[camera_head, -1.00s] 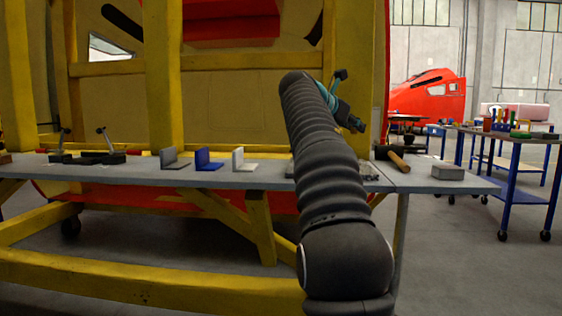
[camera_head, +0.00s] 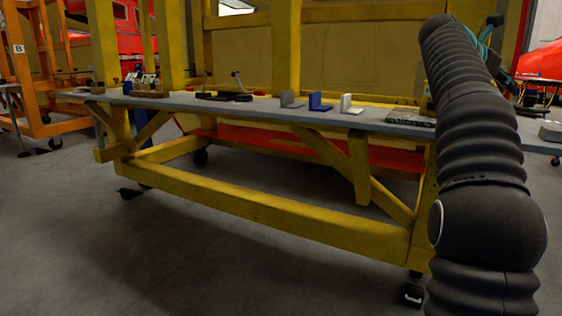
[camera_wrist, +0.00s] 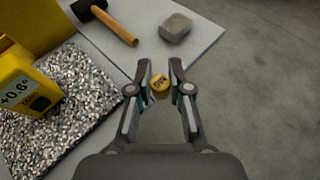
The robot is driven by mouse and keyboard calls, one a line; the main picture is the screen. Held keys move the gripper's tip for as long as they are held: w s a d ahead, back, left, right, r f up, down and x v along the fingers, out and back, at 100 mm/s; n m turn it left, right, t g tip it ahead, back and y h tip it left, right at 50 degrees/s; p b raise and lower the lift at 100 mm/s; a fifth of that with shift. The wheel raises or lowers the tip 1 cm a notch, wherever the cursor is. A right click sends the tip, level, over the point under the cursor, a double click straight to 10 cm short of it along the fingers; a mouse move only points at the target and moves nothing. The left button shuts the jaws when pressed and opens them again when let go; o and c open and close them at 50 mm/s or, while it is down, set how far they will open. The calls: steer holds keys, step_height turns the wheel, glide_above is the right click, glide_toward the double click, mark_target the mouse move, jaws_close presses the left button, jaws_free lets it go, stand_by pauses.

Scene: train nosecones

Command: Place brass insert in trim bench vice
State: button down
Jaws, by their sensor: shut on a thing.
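The brass insert (camera_wrist: 160,90) is a small round golden piece with dark marks on its face. In the wrist view my gripper (camera_wrist: 160,76) is shut on it, with one finger on each side, and holds it in front of the palm. In the head view my arm hides the insert and most of the gripper. Dark fixtures with upright levers (camera_head: 223,96) stand on the long grey bench (camera_head: 260,107); they may be the vice, but they are too small to tell.
Grey, blue (camera_head: 319,103) and white (camera_head: 350,104) angle pieces stand along the bench. The wrist view shows a hammer (camera_wrist: 118,26), a grey block (camera_wrist: 175,28), a speckled slab (camera_wrist: 62,110) and a yellow gauge (camera_wrist: 18,88). Yellow frame beams (camera_head: 260,209) run below the bench; open floor lies in front.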

steer(key=shift+s+a+f, duration=0.1)
steer(key=shift+s, duration=0.2)
steer(key=shift+w+a+f, duration=0.1)
steer(key=shift+w+f, duration=0.15)
steer(key=shift+f, duration=0.05)
steer(key=a+f+n+t+y, duration=0.3)
steer(key=a+f, duration=0.9)
steer(key=f, duration=0.5)
steer(key=w+a+f+n+t+y+p, duration=0.1)
steer(key=a+f+n+t+y, duration=0.2)
steer(key=a+f, duration=0.9)
steer(key=a+f+n+t+y+p, duration=0.1)
steer(key=a+f+n+t+y, duration=0.2)
steer(key=a+f, duration=0.9)
step_height(320, 180, down, 10)
steer(key=n, duration=0.3)
steer(key=shift+w+a+t, duration=0.15)
steer(key=shift+a+t, duration=0.2)
steer(key=shift+t, duration=0.05)
steer(key=shift+r, duration=0.1)
